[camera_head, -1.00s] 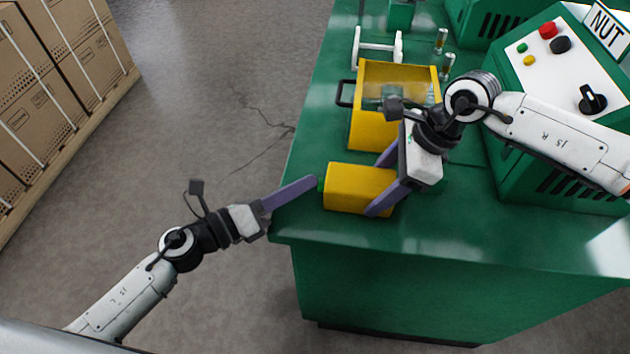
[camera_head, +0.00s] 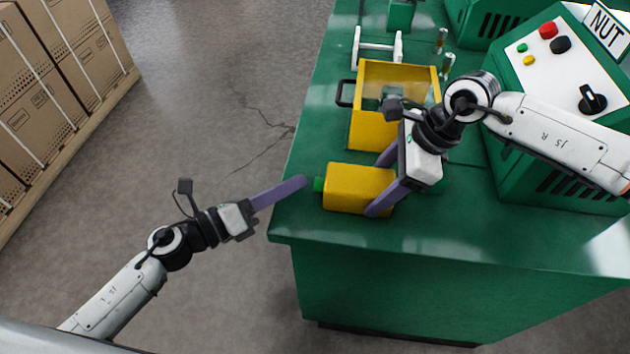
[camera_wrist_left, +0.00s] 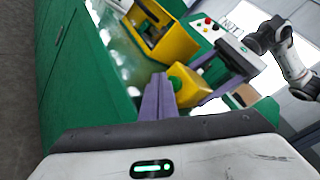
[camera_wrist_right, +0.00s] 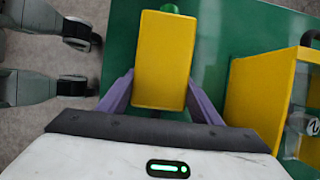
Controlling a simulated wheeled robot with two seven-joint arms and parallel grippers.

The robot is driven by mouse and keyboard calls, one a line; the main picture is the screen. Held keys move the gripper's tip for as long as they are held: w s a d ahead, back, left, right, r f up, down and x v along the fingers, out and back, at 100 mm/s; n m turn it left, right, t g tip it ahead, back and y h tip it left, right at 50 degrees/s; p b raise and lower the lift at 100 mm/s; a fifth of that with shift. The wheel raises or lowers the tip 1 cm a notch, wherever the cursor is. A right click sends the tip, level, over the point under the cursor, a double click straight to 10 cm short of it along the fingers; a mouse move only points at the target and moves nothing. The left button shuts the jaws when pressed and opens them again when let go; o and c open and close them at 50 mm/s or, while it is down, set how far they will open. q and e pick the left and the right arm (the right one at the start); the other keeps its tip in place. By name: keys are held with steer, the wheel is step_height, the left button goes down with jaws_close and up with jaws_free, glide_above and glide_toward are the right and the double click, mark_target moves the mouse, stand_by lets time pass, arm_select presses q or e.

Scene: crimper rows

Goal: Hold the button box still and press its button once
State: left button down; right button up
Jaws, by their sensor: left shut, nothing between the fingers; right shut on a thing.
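The yellow button box (camera_head: 358,188) lies on the green bench near its front left corner. Its green button (camera_head: 319,184) faces left and also shows at the top of the box in the right wrist view (camera_wrist_right: 169,8). My right gripper (camera_head: 382,184) is shut on the box, with purple fingers along two of its sides in the right wrist view (camera_wrist_right: 160,95). My left gripper (camera_head: 303,182) is shut and empty. Its fingertips are a little left of the button, with a small gap between them. In the left wrist view its fingers (camera_wrist_left: 160,78) point toward the button (camera_wrist_left: 176,70).
A green control panel machine (camera_head: 540,110) with knobs and a NUT sign stands at right. A white roller stand (camera_head: 377,47) is farther back. Cartons (camera_head: 60,80) stand at far left; the floor between is clear.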

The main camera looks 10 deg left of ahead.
arm_select(q)
steer(key=a, duration=0.5)
stand_by(0.4)
stand_by(2.9)
arm_select(e)
steer(key=o, duration=1.2)
